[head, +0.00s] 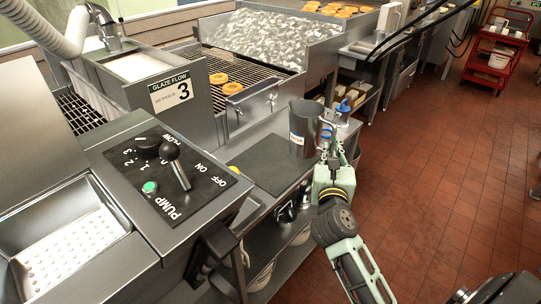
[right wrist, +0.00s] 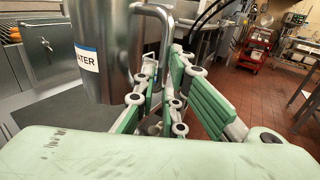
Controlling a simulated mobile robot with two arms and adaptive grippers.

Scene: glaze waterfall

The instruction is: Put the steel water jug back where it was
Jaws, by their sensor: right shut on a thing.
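The steel water jug (head: 304,128) is an upright grey cylinder with a white label, at the right end of the steel side counter. In the right wrist view the jug (right wrist: 104,60) shows a "WATER" label and a bent steel handle (right wrist: 160,18). My right gripper (head: 329,162) is shut on the jug's handle, from its right side. Its green fingers also show in the right wrist view (right wrist: 160,98). A black mat (head: 258,170) lies on the counter left of the jug. I cannot tell whether the jug's base touches the surface. My left gripper is not in view.
The pump panel (head: 168,172) with a black lever and green button stands at the left. The glaze machine with a wire rack and doughnuts (head: 232,88) is behind. A blue-topped item (head: 343,106) is close behind the jug.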

